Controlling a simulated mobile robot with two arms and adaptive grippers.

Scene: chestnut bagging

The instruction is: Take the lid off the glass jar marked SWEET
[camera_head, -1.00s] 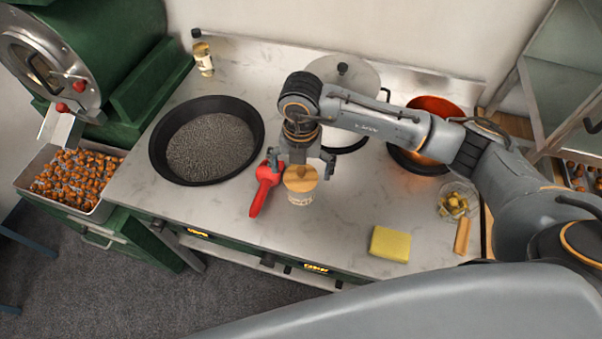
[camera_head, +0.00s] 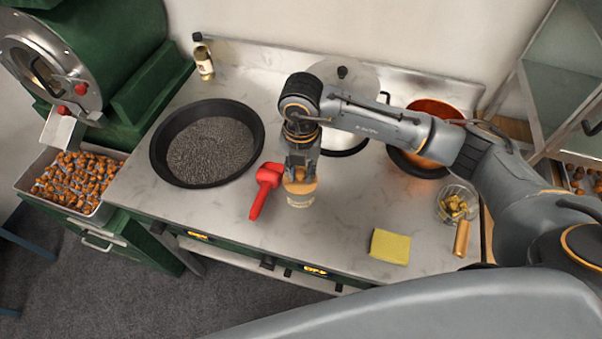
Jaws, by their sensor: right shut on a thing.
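The glass jar (camera_head: 300,200) stands upright on the marble counter, a pale label on its side; the label's writing is too small to read. Its round wooden lid (camera_head: 300,187) sits on top of it. My right gripper (camera_head: 300,178) points down from above with its fingers shut on the lid, hiding part of it. I cannot tell whether the lid is raised off the rim. My left gripper is not in view.
A red tool (camera_head: 264,190) lies close to the jar's left. A black pan (camera_head: 158,168) is further left. A yellow sponge (camera_head: 390,247) and a glass bowl (camera_head: 442,208) are to the right. The counter in front of the jar is clear.

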